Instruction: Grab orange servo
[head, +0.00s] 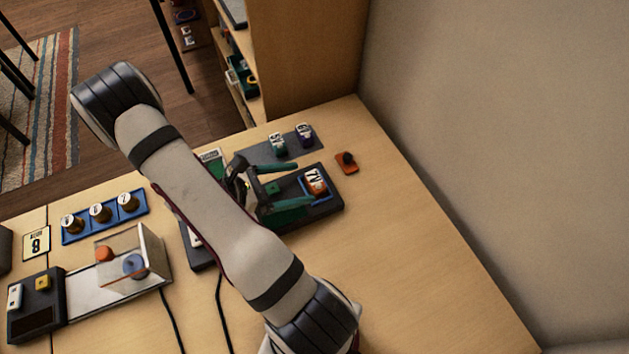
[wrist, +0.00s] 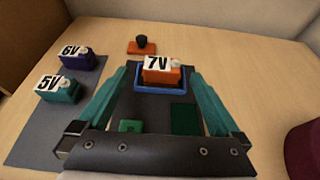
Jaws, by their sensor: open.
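The orange servo (wrist: 162,75), with a white 7V label, sits in a blue-rimmed tray (wrist: 136,84) on a dark board. It also shows in the head view (head: 316,184). My gripper (wrist: 159,80) has its two green fingers apart, one on each side of the board in the wrist view. The servo lies between and a little beyond the fingertips, with visible gaps to both. In the head view my gripper (head: 296,182) is over the board, its fingers reaching toward the servo. Nothing is held.
A teal 5V servo (wrist: 60,90) and a purple 6V servo (wrist: 76,62) stand on a grey mat (wrist: 38,135) to the left. An orange base with a black knob (wrist: 142,45) lies beyond the tray. Bare table is free to the right.

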